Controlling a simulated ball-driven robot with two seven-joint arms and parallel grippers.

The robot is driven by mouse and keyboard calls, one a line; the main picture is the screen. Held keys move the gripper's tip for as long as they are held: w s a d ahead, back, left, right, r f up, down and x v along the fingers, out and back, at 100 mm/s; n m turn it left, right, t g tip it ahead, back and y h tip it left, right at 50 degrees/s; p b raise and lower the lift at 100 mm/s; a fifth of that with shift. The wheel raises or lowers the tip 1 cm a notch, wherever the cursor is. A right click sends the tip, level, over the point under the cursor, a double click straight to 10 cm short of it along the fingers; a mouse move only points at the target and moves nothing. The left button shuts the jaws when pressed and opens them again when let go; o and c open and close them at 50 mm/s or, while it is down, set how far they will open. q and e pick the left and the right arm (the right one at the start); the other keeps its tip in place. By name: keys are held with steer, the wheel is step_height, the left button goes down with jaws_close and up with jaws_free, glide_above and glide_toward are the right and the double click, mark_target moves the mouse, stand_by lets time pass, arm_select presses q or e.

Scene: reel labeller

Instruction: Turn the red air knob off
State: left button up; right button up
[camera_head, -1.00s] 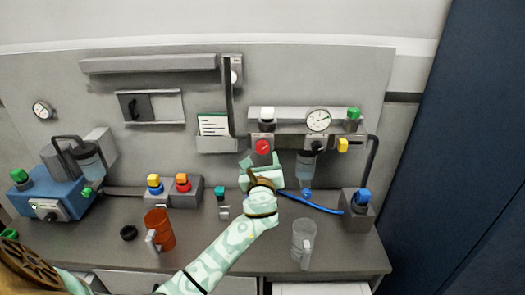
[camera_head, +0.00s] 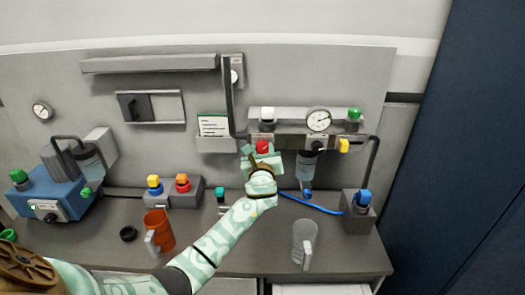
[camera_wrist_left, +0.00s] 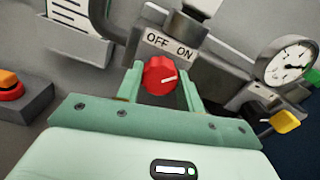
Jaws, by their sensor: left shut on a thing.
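The red air knob (camera_head: 262,147) sits on the front of the grey unit on the back panel, under a white-capped knob. In the left wrist view the red knob (camera_wrist_left: 159,76) lies between my two fingers, below a label (camera_wrist_left: 171,45) reading OFF and ON. Its white pointer line slants toward the right, the ON side. My left gripper (camera_head: 262,155) is at the knob; it also shows in the left wrist view (camera_wrist_left: 160,85), shut on the knob with a finger on each side. My right gripper is not in view.
A pressure gauge (camera_head: 318,120) and a yellow knob (camera_head: 343,145) are to the right of the red knob. A clear bowl (camera_head: 306,170) hangs below. A blue hose (camera_head: 315,206), a clear jug (camera_head: 304,243) and an orange jug (camera_head: 159,230) are on the bench.

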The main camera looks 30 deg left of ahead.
arm_select(q)
steer(key=shift+n, duration=0.3)
steer(key=n+b, duration=0.1)
steer(key=n, duration=0.2)
steer(key=shift+f+n, duration=0.1)
steer(key=shift+n, duration=0.2)
steer(key=n+b, duration=0.1)
steer(key=n, duration=0.3)
steer(key=shift+n+b, duration=0.3)
steer(key=shift+b, duration=0.05)
steer(key=n+b, duration=0.1)
steer(key=n, duration=0.3)
steer(key=shift+f+n, duration=0.1)
steer(key=shift+n, duration=0.2)
steer(key=shift+n+b, duration=0.75)
steer(key=shift+n, duration=1.45)
steer(key=o, duration=1)
